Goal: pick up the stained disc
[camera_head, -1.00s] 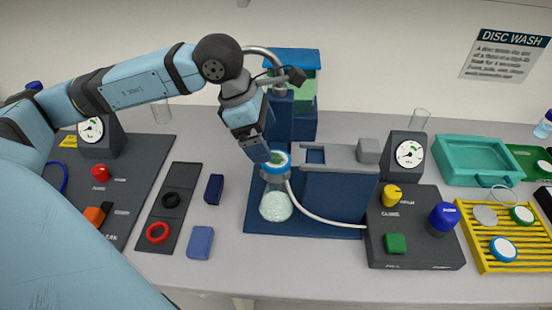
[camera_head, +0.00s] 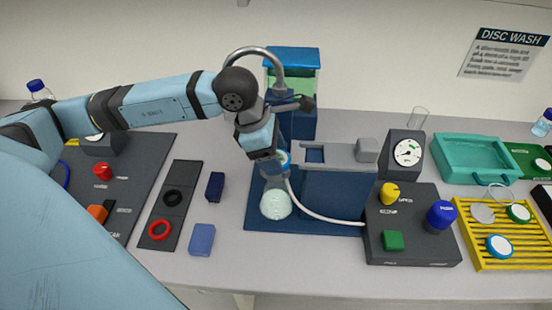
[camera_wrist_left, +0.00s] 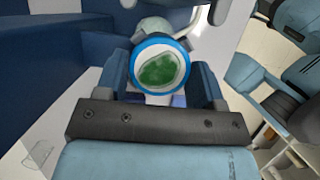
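The stained disc (camera_wrist_left: 160,72) is round and pale with a green stain and a blue rim. My right gripper is in neither view.
A blue block stand (camera_head: 335,195) and a white hose are right of the flask. A tall tank (camera_head: 303,72) with a curved pipe is behind my wrist. A control box (camera_head: 413,247), yellow rack (camera_head: 508,262) with discs, and teal tray (camera_head: 476,180) stand further right.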

